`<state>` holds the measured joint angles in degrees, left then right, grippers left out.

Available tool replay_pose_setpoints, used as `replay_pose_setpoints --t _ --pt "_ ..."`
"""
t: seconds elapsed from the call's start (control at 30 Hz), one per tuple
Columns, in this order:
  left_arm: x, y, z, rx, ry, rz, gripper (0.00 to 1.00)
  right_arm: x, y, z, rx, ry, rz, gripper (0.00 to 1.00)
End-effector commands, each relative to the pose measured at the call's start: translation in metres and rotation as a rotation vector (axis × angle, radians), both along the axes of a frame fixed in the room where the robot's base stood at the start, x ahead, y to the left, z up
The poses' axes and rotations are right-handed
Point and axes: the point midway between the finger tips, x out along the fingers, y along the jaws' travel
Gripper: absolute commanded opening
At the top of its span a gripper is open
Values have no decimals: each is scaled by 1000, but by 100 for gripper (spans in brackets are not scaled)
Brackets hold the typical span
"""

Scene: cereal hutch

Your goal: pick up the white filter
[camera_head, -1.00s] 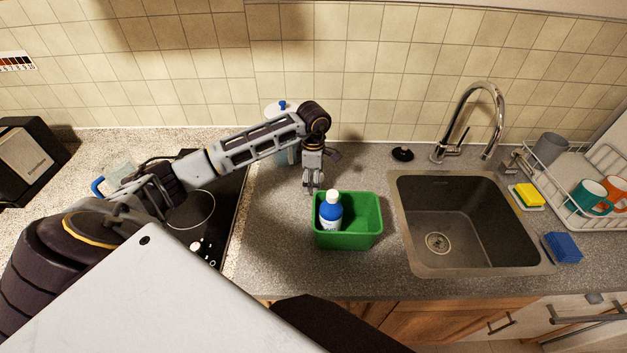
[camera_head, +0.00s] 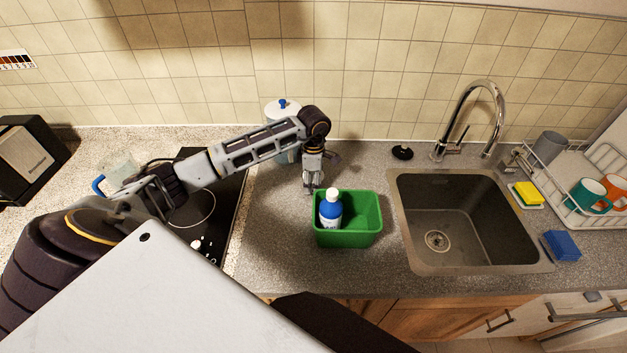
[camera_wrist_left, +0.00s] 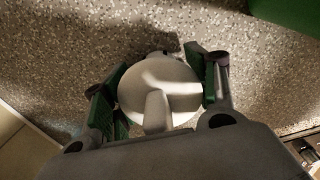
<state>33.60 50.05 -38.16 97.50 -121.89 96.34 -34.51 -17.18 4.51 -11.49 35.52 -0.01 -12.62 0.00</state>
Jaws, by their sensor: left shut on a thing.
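The white filter (camera_wrist_left: 158,92) shows in the left wrist view as a round, pale piece with a stem-like part toward the camera. It sits between the green-padded fingers of my left gripper (camera_wrist_left: 160,78), which is shut on it, just above or on the speckled worktop; I cannot tell which. In the head view my left gripper (camera_head: 313,186) points down behind the green bin's back left corner. The filter cannot be made out there. My right gripper is not in view.
A green bin (camera_head: 362,236) holding a blue bottle (camera_head: 330,212) stands just in front of my left gripper. A white canister (camera_head: 282,107) with a blue knob is behind my arm. The sink (camera_head: 412,255) lies right, the hob (camera_head: 228,212) left.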

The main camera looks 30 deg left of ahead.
Motion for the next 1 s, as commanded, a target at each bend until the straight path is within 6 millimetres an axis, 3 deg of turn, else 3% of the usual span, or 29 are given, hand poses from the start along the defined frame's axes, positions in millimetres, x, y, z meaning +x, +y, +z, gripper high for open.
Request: replay_pose_setpoints --t 0.77,1.0 --pt "0 0 1 0 -1 0 29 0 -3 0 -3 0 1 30" --pt "1 0 15 1 -4 1 29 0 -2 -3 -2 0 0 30"
